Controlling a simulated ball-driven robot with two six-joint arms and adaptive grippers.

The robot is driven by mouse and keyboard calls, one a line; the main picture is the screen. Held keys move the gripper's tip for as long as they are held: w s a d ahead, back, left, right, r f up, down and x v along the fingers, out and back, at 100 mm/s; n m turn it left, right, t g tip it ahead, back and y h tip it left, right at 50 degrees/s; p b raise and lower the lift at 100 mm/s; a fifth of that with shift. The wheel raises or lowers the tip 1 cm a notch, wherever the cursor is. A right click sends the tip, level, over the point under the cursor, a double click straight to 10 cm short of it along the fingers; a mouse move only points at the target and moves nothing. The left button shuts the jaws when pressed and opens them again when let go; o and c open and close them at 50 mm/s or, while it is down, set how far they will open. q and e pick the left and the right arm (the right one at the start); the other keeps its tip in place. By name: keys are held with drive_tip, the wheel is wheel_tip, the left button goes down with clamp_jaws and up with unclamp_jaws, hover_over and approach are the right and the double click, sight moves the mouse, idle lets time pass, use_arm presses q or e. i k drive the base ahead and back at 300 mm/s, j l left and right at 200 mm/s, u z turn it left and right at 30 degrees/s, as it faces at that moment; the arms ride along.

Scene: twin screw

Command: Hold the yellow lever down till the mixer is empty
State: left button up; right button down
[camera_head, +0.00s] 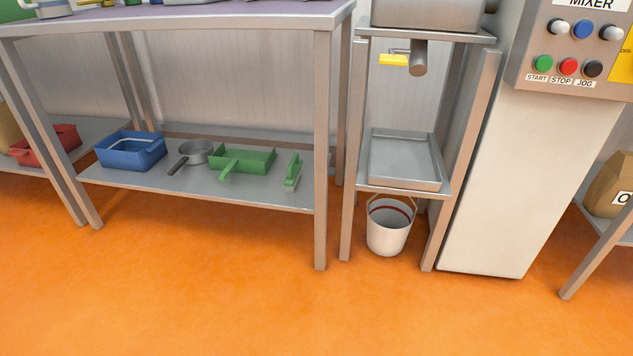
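The yellow lever (394,60) sits at the outlet pipe (419,58) under the mixer, and it looks roughly level. Only the lower part of the mixer's grey metal body (428,14) shows, at the top edge. Its inside is hidden, so I cannot tell how full it is. A shallow metal tray (436,184) stands on the stand's shelf below the outlet and looks empty. No material is seen falling from the outlet. Neither of my grippers is in view.
A control panel (575,62) with several buttons is on the white cabinet (515,180) at right. A white bucket (388,228) stands on the floor under the stand. A workbench (190,22) with a lower shelf of tubs is at left. The orange floor (250,310) in front is clear.

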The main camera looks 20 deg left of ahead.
sight(390, 58)
drive_tip(key=i+l, duration=0.25)
drive_tip(key=i+l+u, duration=0.1)
drive_tip(key=i+l, duration=0.2)
drive_tip(key=l, duration=0.15)
drive_tip(key=i+l+u, duration=0.1)
drive_tip(key=i+l, duration=0.15)
drive_tip(key=l, duration=0.15)
drive_tip(key=i+l, duration=0.2)
drive_tip(key=l, duration=0.15)
drive_tip(key=i+l+u, duration=0.1)
drive_tip(key=i+l, duration=0.15)
drive_tip(key=l, duration=0.15)
